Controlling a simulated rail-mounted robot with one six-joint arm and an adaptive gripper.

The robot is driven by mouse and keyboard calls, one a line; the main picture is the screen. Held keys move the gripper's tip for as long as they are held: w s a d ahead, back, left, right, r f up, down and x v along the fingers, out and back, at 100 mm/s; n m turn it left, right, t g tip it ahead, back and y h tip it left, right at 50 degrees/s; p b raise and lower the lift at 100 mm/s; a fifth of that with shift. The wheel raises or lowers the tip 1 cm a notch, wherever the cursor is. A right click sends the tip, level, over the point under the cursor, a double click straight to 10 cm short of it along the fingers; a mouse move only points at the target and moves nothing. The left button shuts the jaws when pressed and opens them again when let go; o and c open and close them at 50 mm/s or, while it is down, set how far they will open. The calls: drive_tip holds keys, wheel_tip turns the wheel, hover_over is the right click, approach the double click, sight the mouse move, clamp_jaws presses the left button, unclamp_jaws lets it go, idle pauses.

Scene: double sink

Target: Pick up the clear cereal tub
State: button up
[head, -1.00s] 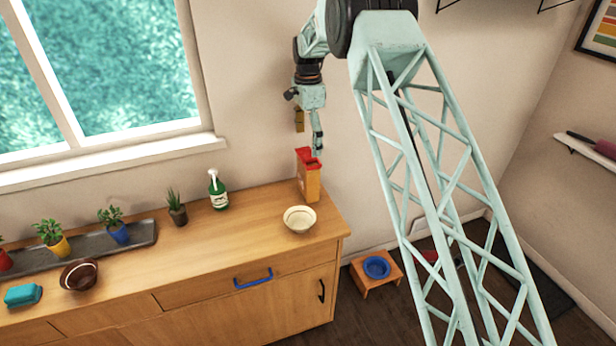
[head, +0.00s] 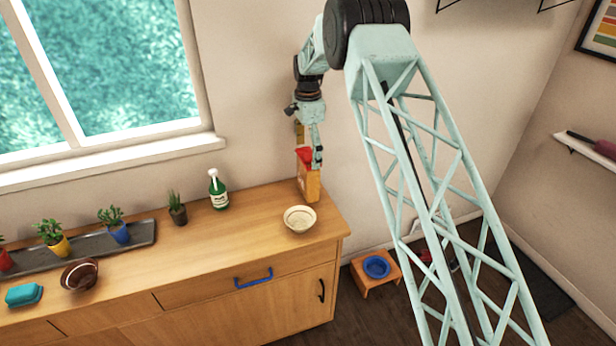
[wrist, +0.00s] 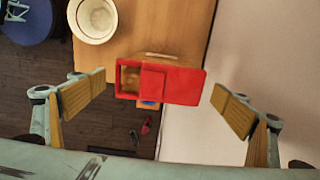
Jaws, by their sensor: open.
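The clear cereal tub (head: 308,185) stands upright at the right end of the wooden counter, with orange-yellow contents and a red lid. In the wrist view its red lid (wrist: 172,84) is seen from above, with an opening at the left end showing the contents. My gripper (head: 310,160) is at the top of the tub in the head view. In the wrist view my gripper (wrist: 164,104) is open, with one tan finger pad on each side of the tub and gaps between. The lower tub is hidden under the lid in the wrist view.
A cream bowl (head: 299,218) sits on the counter just in front of the tub. The wall is close behind the tub. A small stool with a blue bowl (head: 376,267) stands on the floor.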

wheel_tip(320, 180, down, 5)
drive_tip(key=shift+p, duration=0.35)
idle(0.6)
drive_tip(key=c, duration=1.5)
drive_tip(key=shift+r, duration=0.15)
drive_tip(key=shift+r+b, duration=0.4)
drive_tip(key=shift+r, duration=4.5)
